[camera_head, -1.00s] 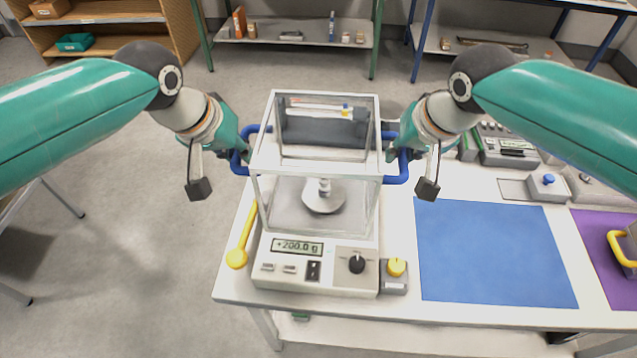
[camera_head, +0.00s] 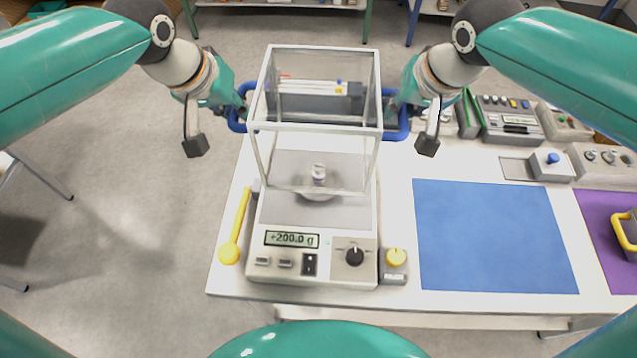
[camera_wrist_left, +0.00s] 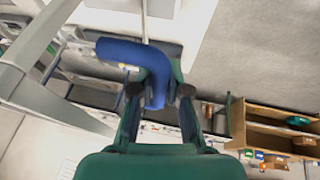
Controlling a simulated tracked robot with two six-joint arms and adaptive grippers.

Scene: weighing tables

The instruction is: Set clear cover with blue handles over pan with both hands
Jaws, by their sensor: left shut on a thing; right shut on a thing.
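The clear box-shaped cover (camera_head: 313,128) is held upright by its two blue handles. My left gripper (camera_head: 242,112) is shut on the left blue handle (camera_head: 235,121), which also shows between the fingers in the left wrist view (camera_wrist_left: 152,72). My right gripper (camera_head: 393,112) is shut on the right blue handle (camera_head: 404,122). The cover appears raised above the scale (camera_head: 310,268), its lower front edge crossing in front of the pan in the picture. The round pan (camera_head: 318,198) bears a small metal weight (camera_head: 318,175). The display (camera_head: 292,239) reads +200.0 g.
A yellow lever (camera_head: 236,225) lies along the scale's left side.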

